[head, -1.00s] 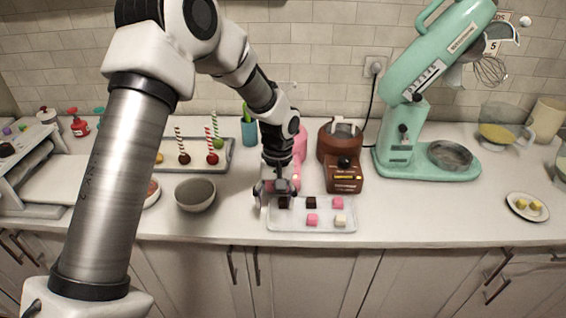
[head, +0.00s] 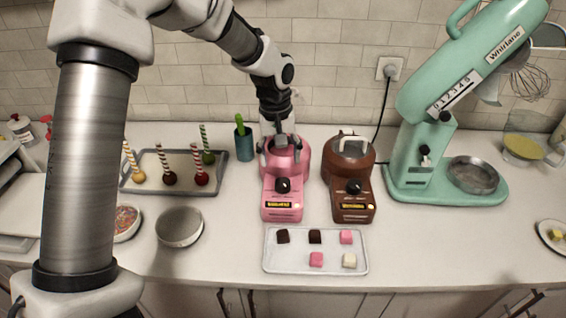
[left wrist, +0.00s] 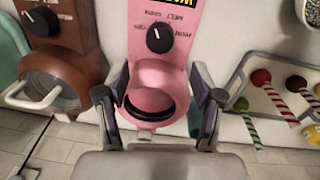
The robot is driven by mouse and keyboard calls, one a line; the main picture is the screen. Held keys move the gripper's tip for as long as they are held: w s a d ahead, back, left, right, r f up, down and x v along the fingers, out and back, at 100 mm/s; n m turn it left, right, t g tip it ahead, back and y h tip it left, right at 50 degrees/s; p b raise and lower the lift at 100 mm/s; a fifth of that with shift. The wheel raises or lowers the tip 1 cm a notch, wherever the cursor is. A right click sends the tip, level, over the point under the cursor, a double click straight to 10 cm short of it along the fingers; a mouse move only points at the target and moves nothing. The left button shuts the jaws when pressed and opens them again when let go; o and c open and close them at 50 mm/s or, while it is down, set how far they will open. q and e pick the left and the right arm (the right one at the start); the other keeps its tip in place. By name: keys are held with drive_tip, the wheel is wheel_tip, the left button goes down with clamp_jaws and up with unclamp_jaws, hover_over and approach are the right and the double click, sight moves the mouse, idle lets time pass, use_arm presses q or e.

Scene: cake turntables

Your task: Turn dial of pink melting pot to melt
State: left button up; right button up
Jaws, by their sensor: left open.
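My left gripper (head: 282,150) is over the pot's round bowl, behind the dial. In the left wrist view the gripper (left wrist: 160,93) has its fingers apart on either side of the pink bowl, with nothing between the tips and the dial beyond them.
A brown melting pot (head: 352,208) stands close on the right. The white tray (head: 315,269) in front holds several small sweets. A cake-pop tray (head: 131,187), a grey bowl (head: 180,227) and a green cup (head: 244,146) are left; a mint mixer (head: 404,165) is right.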

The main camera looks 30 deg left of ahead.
sight(282, 182)
use_arm(q)
drive_tip(key=f, duration=0.4)
drive_tip(key=f+p, duration=0.1)
drive_tip(key=f, duration=0.2)
drive_tip(key=shift+d, duration=0.35)
drive_tip(key=shift+w+a+f, duration=0.1)
drive_tip(key=shift+f, duration=0.25)
drive_tip(key=shift+r, duration=0.1)
drive_tip(key=shift+s+r, duration=0.1)
drive_tip(key=shift+s, duration=0.15)
drive_tip(key=c, duration=1.2)
